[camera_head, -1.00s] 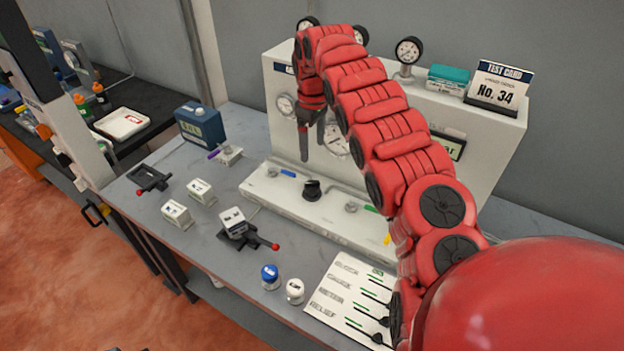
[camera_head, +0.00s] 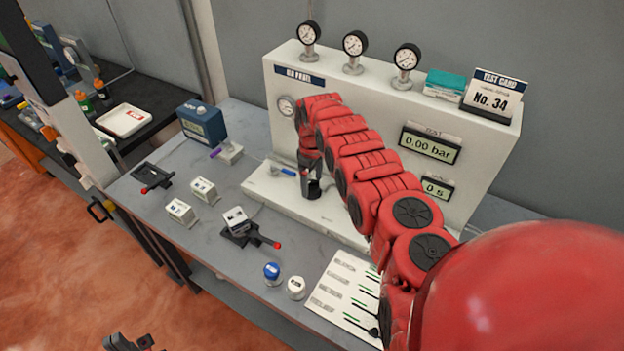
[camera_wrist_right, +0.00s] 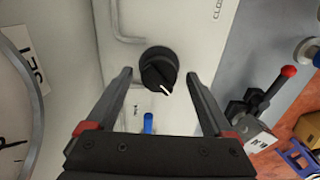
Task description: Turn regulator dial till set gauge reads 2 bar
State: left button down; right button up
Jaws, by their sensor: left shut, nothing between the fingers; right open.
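The black regulator dial (camera_wrist_right: 159,70) sits on the white panel base in the right wrist view, its white mark pointing to the lower right. My right gripper (camera_wrist_right: 158,78) is open, with a fingertip on either side of the dial; I cannot tell whether they touch it. In the head view this gripper (camera_head: 312,188) is low over the panel base, largely covering the dial. The set gauge (camera_wrist_right: 15,110) is cut off at the left of the wrist view, so its reading is unclear; my arm hides it in the head view. My left gripper (camera_head: 128,343) is shut and empty at the bottom edge.
The white panel (camera_head: 480,150) carries a display (camera_head: 430,145) reading 0.00 bar and several small gauges on top. A blue valve handle (camera_head: 285,171) lies left of my right gripper. Small blocks, a black clamp (camera_head: 245,237) and two knobs (camera_head: 272,273) stand on the grey bench.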

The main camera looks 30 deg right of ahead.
jog(key=shift+f, duration=0.1)
jog(key=shift+c, duration=0.3)
jog(key=c, duration=1.3)
grip_shut()
